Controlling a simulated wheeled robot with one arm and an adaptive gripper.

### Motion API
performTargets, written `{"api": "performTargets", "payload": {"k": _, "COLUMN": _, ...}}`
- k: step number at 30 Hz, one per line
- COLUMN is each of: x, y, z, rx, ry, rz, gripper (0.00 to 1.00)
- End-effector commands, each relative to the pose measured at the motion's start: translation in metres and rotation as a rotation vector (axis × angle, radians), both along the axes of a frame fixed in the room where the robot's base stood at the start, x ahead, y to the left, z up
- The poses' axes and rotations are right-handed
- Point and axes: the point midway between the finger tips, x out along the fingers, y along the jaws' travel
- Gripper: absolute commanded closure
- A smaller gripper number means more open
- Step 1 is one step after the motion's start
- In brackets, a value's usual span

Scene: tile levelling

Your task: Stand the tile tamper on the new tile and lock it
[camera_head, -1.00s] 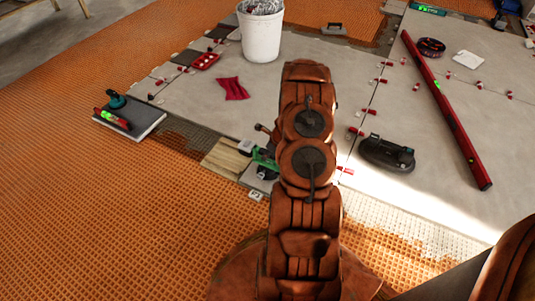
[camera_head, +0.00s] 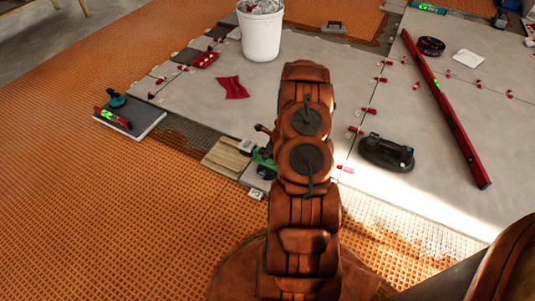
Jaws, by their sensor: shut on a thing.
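A green and dark tool (camera_head: 263,158), which looks like the tile tamper, shows in part at the left edge of my arm. Its right side is hidden behind the arm, so I cannot tell whether it is upright or fixed. A small grey tile area (camera_head: 257,178) shows just below and left of it, perhaps part of the new tile, mostly hidden. My gripper is hidden behind my own orange arm, so its fingers and its contact with the tool do not show.
A black double-cup tool (camera_head: 386,153) lies on the tiles to the right. A long red level (camera_head: 445,108) lies beyond it. A white bucket (camera_head: 261,38), a red cloth (camera_head: 232,88) and a board with tools (camera_head: 129,124) are left and behind. Orange matting (camera_head: 120,210) is clear at front left.

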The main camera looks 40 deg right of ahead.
Motion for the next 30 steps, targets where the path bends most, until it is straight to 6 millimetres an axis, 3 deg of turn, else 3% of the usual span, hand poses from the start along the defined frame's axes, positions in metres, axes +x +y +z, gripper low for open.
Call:
{"api": "performTargets", "payload": {"k": 27, "x": 0.0008, "y": -0.0006, "z": -0.0044, "rx": -0.001, "ry": -0.001, "rz": 0.001, "gripper": 1.00}}
{"api": "performTargets", "payload": {"k": 28, "x": 0.0008, "y": -0.0006, "z": -0.0044, "rx": -0.001, "ry": -0.001, "rz": 0.001, "gripper": 0.75}}
{"api": "performTargets", "payload": {"k": 30, "x": 0.0006, "y": -0.0006, "z": -0.0044, "rx": -0.001, "ry": -0.001, "rz": 0.001, "gripper": 0.68}}
